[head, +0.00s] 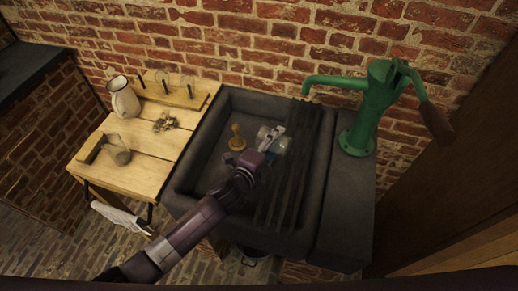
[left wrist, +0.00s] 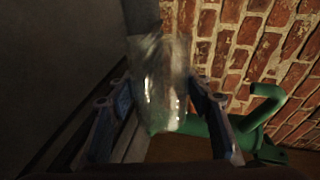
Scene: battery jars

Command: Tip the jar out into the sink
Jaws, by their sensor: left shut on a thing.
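My left gripper (head: 270,142) is shut on a clear glass jar (head: 281,146) over the dark stone sink (head: 213,150). The jar also shows in the left wrist view (left wrist: 160,80), between the two fingers of the gripper (left wrist: 165,112). It looks tilted over on its side in the head view. The glass is see-through with bright glints, and I cannot tell whether anything is inside it. The fingers and wrist hide part of it in the head view. My right gripper is not in view.
Dark ribbed slats (head: 291,175) cover the sink's right part. A green pump (head: 369,110) stands at the right. The wooden table (head: 150,150) holds a white jug (head: 123,97) and another glass vessel (head: 117,151).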

